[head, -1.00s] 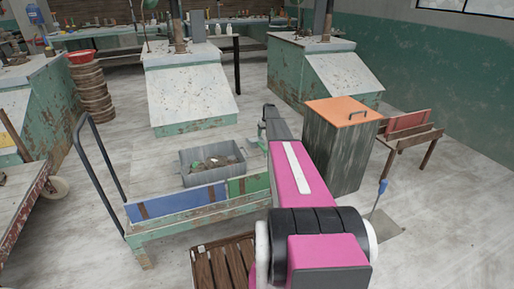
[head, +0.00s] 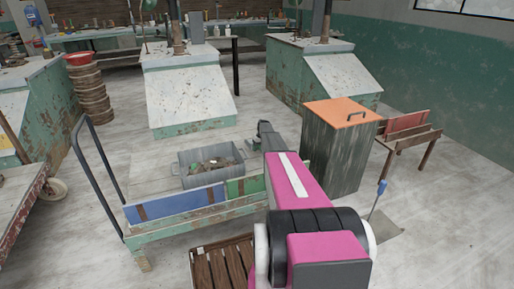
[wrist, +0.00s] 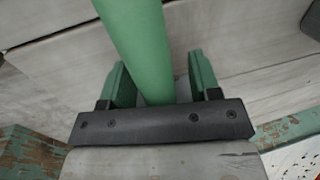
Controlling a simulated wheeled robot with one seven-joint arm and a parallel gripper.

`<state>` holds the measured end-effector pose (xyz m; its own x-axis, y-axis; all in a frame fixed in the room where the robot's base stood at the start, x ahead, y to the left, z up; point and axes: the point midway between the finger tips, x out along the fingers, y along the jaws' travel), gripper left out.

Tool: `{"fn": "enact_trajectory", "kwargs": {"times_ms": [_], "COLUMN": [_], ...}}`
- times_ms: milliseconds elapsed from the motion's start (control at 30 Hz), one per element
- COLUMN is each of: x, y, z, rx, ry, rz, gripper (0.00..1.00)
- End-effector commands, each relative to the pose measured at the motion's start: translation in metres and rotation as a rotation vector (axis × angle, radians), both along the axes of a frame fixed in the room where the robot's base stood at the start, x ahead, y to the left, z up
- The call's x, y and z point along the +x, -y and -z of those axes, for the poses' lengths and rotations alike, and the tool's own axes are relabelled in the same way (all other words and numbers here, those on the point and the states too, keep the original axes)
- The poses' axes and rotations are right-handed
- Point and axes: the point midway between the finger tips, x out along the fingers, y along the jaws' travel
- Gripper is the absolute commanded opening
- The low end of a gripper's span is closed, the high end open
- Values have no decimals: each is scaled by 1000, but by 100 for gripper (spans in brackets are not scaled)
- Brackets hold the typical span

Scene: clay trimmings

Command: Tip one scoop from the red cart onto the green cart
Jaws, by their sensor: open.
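The green cart (head: 180,231) stands in the middle of the head view, with blue and green side boards and a dark push handle. A grey bin (head: 185,182) of mixed scraps sits on or just behind it. The red cart (head: 22,212), worn and red-edged, is cut off at the left edge.
A tall grey cabinet (head: 336,150) with an orange top stands close right of my arm. A slatted wooden pallet (head: 222,266) lies in front. Sloped green benches (head: 188,95) stand behind, with clear floor between.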

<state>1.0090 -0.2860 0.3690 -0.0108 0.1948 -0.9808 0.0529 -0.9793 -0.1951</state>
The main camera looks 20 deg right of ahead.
Motion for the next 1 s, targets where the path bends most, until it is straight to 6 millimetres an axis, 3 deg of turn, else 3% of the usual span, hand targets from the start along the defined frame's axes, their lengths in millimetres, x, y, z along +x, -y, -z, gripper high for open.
{"fn": "enact_trajectory", "kwargs": {"times_ms": [133, 167, 300, 333, 733, 1000], "x": [0, 0, 0, 0, 0, -1], "y": [0, 0, 0, 0, 0, 0], "z": [-1, -1, -1, -1, -7, -43], "rx": [0, 0, 0, 0, 0, -1], "ry": [0, 0, 0, 0, 1, 2], "rz": [0, 0, 0, 0, 0, -1], "gripper": [57, 50, 5, 0, 0, 0]}}
